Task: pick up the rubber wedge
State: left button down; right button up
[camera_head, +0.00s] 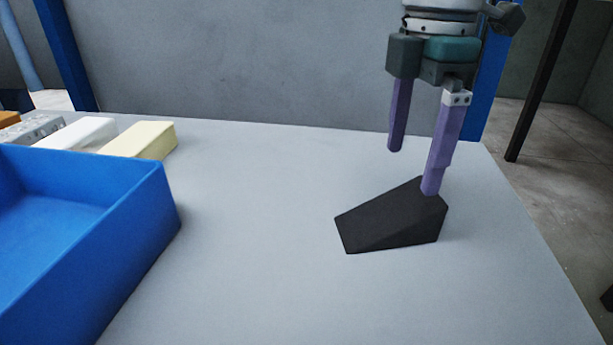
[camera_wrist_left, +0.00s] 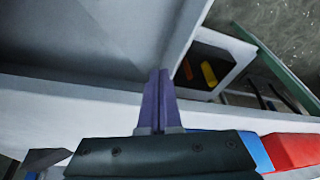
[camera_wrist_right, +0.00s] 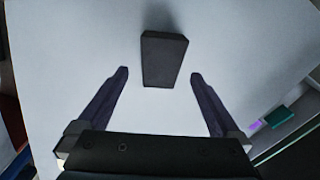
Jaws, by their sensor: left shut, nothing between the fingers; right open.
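The rubber wedge (camera_head: 385,222) is a dark block with a sloping top, lying on the light grey table right of the middle in the head view. Its thin end points left. My right gripper (camera_head: 412,172) is open and points down above the wedge's tall end. One finger overlaps that end in the picture. In the right wrist view the wedge (camera_wrist_right: 164,60) lies ahead of the open, empty fingertips (camera_wrist_right: 160,74), roughly centred between them. My left gripper (camera_wrist_left: 159,72) shows only in the left wrist view, shut with nothing in it.
A blue bin (camera_head: 140,235) stands at the left of the table (camera_head: 260,270). Behind it lie a cream block (camera_head: 140,139), a white block (camera_head: 77,133) and a grey item (camera_head: 35,130). The table around the wedge is clear. The table's right edge is near the wedge.

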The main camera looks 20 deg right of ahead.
aim_at(402, 205)
jog(key=f, duration=0.8)
jog(key=shift+s+f+b, duration=0.2)
jog(key=shift+b, duration=0.15)
jog(key=shift+c, duration=0.4)
jog(key=shift+r, duration=0.1)
jog(key=c, duration=1.3)
